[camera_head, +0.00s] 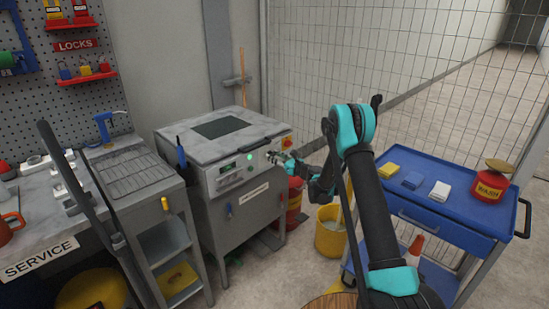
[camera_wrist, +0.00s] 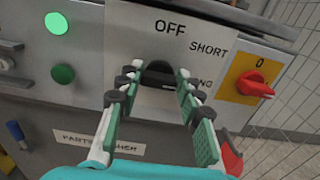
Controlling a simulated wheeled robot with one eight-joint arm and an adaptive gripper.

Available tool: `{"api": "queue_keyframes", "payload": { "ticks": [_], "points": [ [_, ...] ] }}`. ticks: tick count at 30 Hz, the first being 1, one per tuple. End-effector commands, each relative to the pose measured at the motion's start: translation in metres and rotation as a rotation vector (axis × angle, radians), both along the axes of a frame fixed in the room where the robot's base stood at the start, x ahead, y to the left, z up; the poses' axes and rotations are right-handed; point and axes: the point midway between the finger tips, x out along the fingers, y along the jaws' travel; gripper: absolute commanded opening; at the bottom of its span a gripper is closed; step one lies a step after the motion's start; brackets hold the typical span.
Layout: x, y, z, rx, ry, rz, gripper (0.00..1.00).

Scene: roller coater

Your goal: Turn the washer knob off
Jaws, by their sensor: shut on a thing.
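The grey parts washer (camera_head: 237,180) stands left of centre in the head view, with a control panel on its front. The washer knob (camera_wrist: 158,72) is black and sits below the printed word OFF in the wrist view. SHORT and a partly hidden label ending in NG stand to its right. My gripper (camera_wrist: 157,78) is shut on the knob, with one finger at each side of it. Which label the knob points at is hard to tell.
A red switch on a yellow plate (camera_wrist: 254,87) sits close to the right of my fingers. A green light (camera_wrist: 56,23) and green button (camera_wrist: 63,73) are at left. A yellow bucket (camera_head: 330,236) and blue cart (camera_head: 440,205) stand to the right of the washer.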

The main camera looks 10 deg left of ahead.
Motion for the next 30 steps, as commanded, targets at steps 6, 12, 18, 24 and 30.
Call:
{"api": "queue_keyframes", "payload": {
  "ticks": [6,12,18,24,30],
  "points": [
    [-0.0004,-0.0001,-0.0001,-0.015,-0.019,0.0,0.07],
    [-0.0009,0.0002,-0.0002,-0.07,-0.089,0.0,0.07],
    [-0.0016,0.0005,-0.0004,-0.166,-0.213,0.0,0.07],
    [-0.0025,0.0009,-0.0009,-0.283,-0.363,0.0,0.07],
    [-0.0032,0.0013,-0.0015,-0.401,-0.513,0.001,0.07]
  ]
}}
